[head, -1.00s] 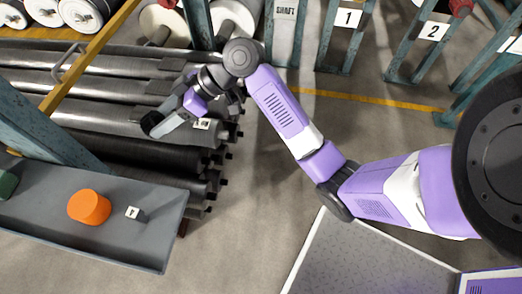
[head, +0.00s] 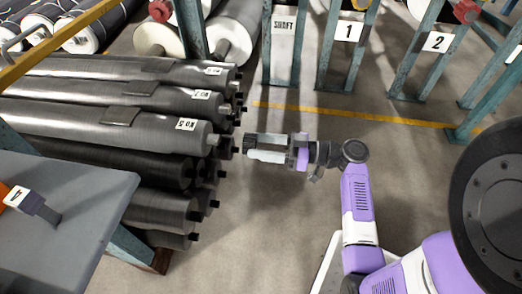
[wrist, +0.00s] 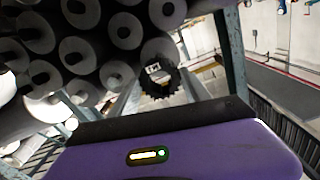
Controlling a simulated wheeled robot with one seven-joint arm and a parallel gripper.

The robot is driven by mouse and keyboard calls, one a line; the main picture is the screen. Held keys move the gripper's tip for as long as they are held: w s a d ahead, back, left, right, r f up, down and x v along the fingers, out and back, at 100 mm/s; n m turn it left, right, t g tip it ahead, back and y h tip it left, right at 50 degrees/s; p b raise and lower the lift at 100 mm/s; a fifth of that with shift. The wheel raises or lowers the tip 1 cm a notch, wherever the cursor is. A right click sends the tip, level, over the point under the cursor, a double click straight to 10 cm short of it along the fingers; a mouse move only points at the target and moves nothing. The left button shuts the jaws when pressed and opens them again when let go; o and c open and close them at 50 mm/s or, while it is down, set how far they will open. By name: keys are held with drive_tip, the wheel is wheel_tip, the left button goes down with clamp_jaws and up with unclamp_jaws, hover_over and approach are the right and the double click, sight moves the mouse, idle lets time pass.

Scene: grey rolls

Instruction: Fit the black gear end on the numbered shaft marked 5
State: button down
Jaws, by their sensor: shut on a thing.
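The black gear end (wrist: 158,86) is a toothed ring with an open middle, held between the fingertips in the wrist view. My gripper (head: 250,146) is shut on it, and the gear shows as a small dark piece (head: 247,143) in the head view. The gripper points left, just right of the roll ends. The shaft marked 5 is a grey roll (head: 150,128) with a white label (head: 186,124); its narrow end (head: 213,140) faces the gripper. The gear appears apart from that end; exact alignment cannot be told.
Other grey and black rolls (head: 120,90) are stacked above and below the marked one. Teal numbered stands (head: 345,45) line the back.

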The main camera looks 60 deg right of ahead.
sight(219, 140)
drive_tip(key=shift+f, duration=0.1)
idle(0.3)
drive_tip(key=shift+b+x, duration=0.55)
drive_tip(key=shift+x, duration=2.3)
drive_tip(key=shift+b, duration=0.6)
drive_tip(key=shift+b+x, duration=0.3)
drive_tip(key=shift+x, duration=1.15)
drive_tip(key=shift+w+a, duration=0.15)
drive_tip(key=shift+w, duration=0.15)
drive_tip(key=shift+w+a, duration=0.15)
drive_tip(key=shift+w, duration=0.25)
drive_tip(key=shift+c, duration=2.2)
unclamp_jaws()
